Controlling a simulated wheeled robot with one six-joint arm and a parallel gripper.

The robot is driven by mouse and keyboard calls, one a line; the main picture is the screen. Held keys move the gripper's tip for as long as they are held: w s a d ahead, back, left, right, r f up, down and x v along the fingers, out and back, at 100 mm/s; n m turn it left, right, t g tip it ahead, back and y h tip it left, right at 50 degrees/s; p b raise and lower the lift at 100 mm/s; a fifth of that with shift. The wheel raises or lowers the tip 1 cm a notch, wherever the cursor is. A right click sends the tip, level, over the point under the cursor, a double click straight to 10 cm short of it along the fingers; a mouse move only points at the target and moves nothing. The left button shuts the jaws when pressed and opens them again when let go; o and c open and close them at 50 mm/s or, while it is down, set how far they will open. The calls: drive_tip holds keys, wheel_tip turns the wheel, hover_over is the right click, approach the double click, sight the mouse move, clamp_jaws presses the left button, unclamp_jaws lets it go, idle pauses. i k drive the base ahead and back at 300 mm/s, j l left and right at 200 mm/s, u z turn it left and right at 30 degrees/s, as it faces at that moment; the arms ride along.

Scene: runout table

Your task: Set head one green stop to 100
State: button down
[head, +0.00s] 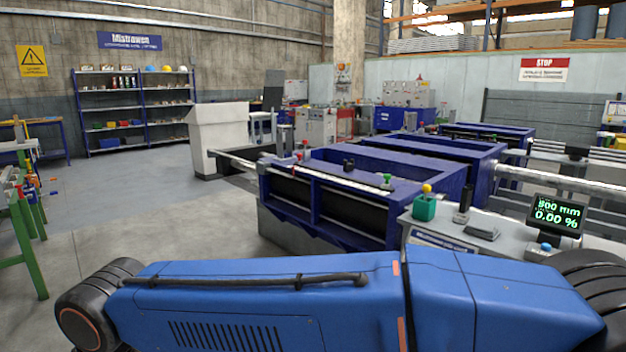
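A small green-topped stop (387,179) sits near the right end of the pale scale rail (345,177) along the front of the blue runout table (290,205). A black clamp-like piece (349,164) is on the same table, left of the green stop. The scale's figures are too small to read. A display (556,214) on the right reads 800 mm and 0.00 %. My blue arm crosses the bottom of the head view. My gripper is out of view, and I see nothing held.
A green box with a yellow knob (424,208) stands on the grey console (455,235), near the table's right end. Red-topped pieces (305,150) are at the table's left. A green bench (25,235) stands far left. The floor (130,215) between is clear.

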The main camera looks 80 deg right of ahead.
sight(387, 177)
drive_tip(key=z, duration=2.55)
